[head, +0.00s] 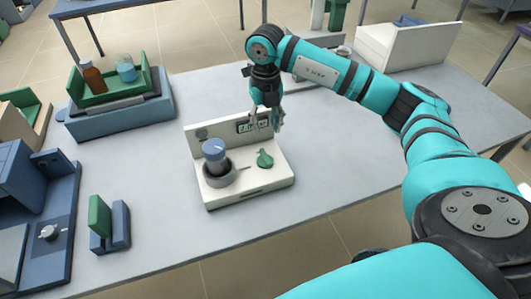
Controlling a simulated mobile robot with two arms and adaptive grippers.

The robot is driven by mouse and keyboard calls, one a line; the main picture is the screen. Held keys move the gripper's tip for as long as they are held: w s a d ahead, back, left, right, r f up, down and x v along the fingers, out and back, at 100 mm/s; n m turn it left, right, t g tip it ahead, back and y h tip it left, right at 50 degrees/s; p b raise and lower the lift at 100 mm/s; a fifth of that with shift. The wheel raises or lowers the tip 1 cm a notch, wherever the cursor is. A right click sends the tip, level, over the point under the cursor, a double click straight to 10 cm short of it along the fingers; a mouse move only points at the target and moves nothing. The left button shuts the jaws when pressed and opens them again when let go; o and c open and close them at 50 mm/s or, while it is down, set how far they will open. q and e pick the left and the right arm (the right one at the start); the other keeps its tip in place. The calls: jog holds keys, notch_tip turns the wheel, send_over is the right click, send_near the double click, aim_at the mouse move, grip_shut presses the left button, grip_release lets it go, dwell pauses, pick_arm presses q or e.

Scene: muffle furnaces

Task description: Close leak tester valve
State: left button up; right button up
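The leak tester (245,190) is a white unit with an upright back panel and a small lit display (250,127), standing on the grey table. A jar with a blue lid (215,155) sits in a round holder on its left side. The green valve handle (265,159) is on the right of its base. My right gripper (267,125) points down in front of the display, above and apart from the valve handle. Its fingers look spread with nothing between them, and they partly cover the display. My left gripper is out of view.
A blue-grey device with a green tray (115,92) holding a brown bottle and a beaker stands at the back left. A green-and-blue block stand (108,225) and a blue unit (40,225) are at the left. A white box (405,45) is behind my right arm. Table right of the tester is clear.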

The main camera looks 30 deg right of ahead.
aim_at(266, 157)
notch_tip(266, 157, down, 13)
jog(key=shift+r+p, duration=0.2)
jog(key=shift+p, duration=0.7)
grip_shut()
